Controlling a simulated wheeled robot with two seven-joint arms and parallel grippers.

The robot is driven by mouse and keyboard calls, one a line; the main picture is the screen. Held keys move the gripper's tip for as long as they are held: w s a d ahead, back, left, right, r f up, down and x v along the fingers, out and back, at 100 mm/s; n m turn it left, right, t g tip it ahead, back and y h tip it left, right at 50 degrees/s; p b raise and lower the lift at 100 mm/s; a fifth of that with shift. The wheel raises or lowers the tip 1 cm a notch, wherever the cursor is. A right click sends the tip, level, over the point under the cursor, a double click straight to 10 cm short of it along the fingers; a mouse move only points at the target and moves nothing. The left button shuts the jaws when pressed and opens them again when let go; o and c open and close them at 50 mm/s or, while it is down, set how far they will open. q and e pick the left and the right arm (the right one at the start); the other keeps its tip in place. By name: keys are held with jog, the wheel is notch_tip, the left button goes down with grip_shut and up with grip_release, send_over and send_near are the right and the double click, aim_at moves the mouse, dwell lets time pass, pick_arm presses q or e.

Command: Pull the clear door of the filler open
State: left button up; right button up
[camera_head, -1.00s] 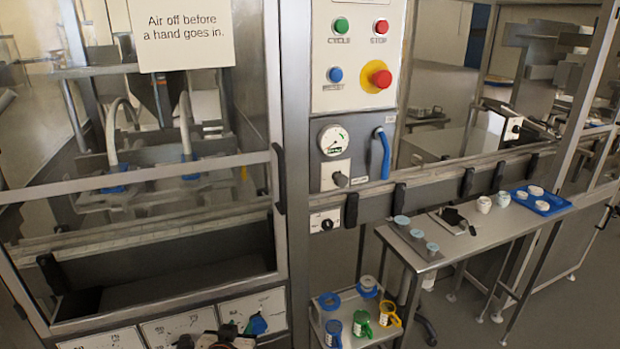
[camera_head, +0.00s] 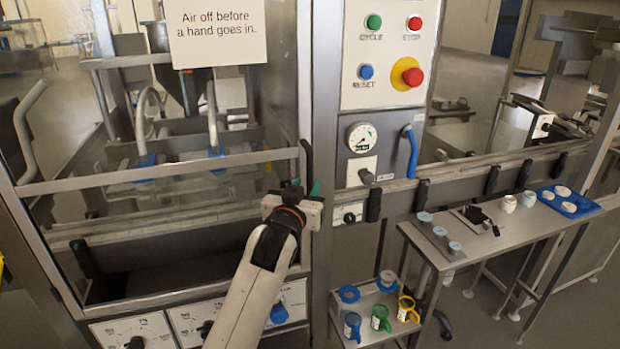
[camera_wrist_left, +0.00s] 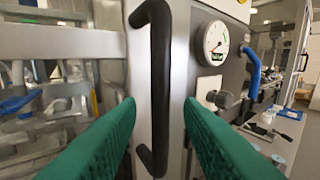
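The filler's clear door (camera_head: 150,183) has a metal frame and stands across the machine's front at the left; it looks closed. Its black upright bar handle (camera_head: 308,160) is at the door's right edge, partly hidden by my gripper. My left gripper (camera_head: 307,190) is at the handle's lower part. In the left wrist view, the handle (camera_wrist_left: 159,80) stands upright between the two green finger pads of the left gripper (camera_wrist_left: 160,108). The fingers are apart, with gaps visible on both sides of the handle. My right gripper is not in view.
Right of the door are a gauge (camera_head: 361,138), a blue lever (camera_head: 411,150) and a red stop button (camera_head: 412,76). A narrow steel table (camera_head: 500,240) holds small cups and a blue tray (camera_head: 571,204). A low cart (camera_head: 375,300) holds coloured mugs.

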aim_at(308, 183)
pick_arm(q)
jog(key=shift+x, duration=1.65)
grip_shut()
